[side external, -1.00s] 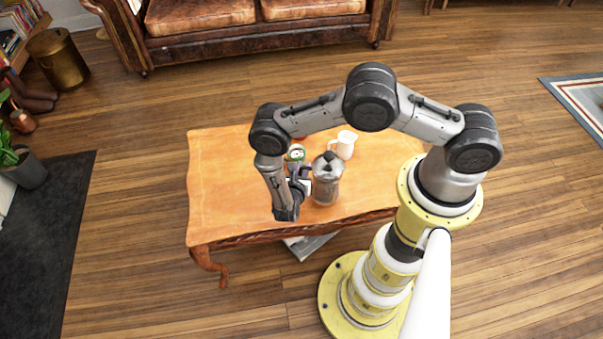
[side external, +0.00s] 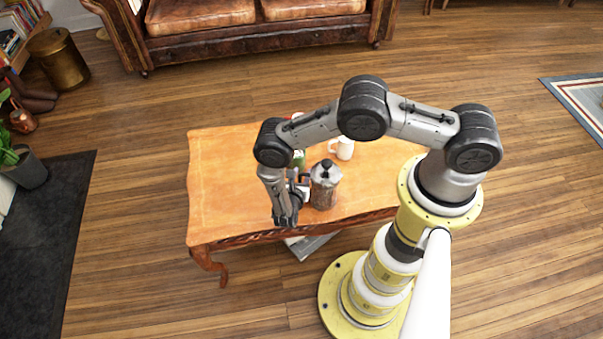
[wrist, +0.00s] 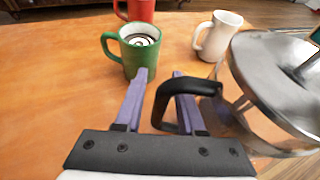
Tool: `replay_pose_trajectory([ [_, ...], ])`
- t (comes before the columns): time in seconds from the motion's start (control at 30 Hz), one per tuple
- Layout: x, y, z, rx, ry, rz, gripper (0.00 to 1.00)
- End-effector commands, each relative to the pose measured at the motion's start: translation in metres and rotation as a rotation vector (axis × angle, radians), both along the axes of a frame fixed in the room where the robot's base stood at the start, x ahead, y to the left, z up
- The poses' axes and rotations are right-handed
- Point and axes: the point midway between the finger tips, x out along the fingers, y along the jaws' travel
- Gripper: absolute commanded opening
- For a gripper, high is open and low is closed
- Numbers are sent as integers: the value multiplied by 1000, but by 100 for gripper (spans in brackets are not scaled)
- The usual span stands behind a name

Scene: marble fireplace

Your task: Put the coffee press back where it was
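The coffee press (side external: 325,190), a metal and glass pot with a black knob on its lid, stands upright near the front edge of the wooden table (side external: 225,180). My gripper (side external: 301,184) is at its left side. In the wrist view, the press (wrist: 285,75) fills the right side, with its base out of sight. Its black handle (wrist: 158,112) lies between my gripper's purple fingers (wrist: 160,74), with the right finger passing through the handle loop. The fingers are apart, with a gap visible beside the handle.
A green mug (wrist: 140,58) with dark liquid stands just beyond my fingertips. A white mug (wrist: 213,38) stands behind the press, and a red mug (wrist: 136,8) is farther back. The table's left part is clear. A leather sofa (side external: 250,30) stands beyond the table.

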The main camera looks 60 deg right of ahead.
Motion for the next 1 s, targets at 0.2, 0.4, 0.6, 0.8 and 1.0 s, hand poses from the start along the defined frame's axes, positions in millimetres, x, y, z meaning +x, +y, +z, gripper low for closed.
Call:
replay_pose_trajectory([
  [0.2,0,0,0,0,0,0,47],
  [0.4,-1,2,4,0,0,1,47],
  [0.6,-11,29,15,0,0,6,47],
  [0.8,-25,66,31,2,-2,5,47],
  [1.0,-37,91,43,0,0,3,47],
])
